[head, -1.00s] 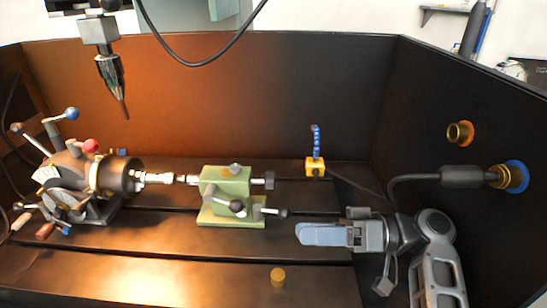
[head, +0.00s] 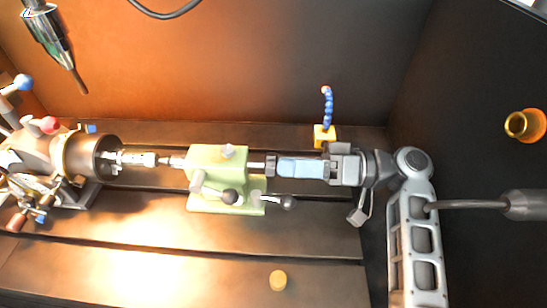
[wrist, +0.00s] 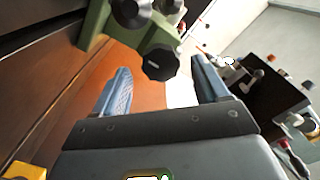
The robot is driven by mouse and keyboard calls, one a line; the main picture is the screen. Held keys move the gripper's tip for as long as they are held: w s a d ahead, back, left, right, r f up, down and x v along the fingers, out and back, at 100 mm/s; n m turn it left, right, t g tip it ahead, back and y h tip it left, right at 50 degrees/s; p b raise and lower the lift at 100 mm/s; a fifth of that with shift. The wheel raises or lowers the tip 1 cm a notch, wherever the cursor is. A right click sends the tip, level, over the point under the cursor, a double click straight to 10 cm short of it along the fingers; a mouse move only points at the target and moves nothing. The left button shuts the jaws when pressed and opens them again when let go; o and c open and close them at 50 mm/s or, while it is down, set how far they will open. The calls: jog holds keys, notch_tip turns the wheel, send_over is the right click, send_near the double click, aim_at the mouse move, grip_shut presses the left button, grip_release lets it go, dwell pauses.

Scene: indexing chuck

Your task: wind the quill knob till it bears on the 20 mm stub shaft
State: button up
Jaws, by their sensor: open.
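The green tailstock (head: 222,165) stands mid-table. Its black quill knob (head: 270,165) is on the right end, partly covered by my gripper (head: 277,167). In the wrist view the lobed knob (wrist: 160,63) lies between the two blue fingertips (wrist: 161,66). My gripper is open, pointing left, in line with the knob; I cannot tell whether either finger touches it. The silvery stub shaft (head: 137,158) sticks out of the dark chuck (head: 100,157) at left. The quill tip (head: 174,162) faces its end; whether they touch is too small to tell.
Two black-ended levers (head: 288,202) stick out at the tailstock's front. A blue segmented hose on a yellow block (head: 325,136) stands just behind my gripper. The table front is otherwise clear.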

aim_at(274, 165)
jog(key=shift+a+p, duration=0.3)
jog(key=shift+a, duration=1.55)
jog(key=shift+c, duration=0.5)
jog(key=c, duration=1)
jog(key=shift+o, duration=0.2)
jog(key=shift+m, duration=0.3)
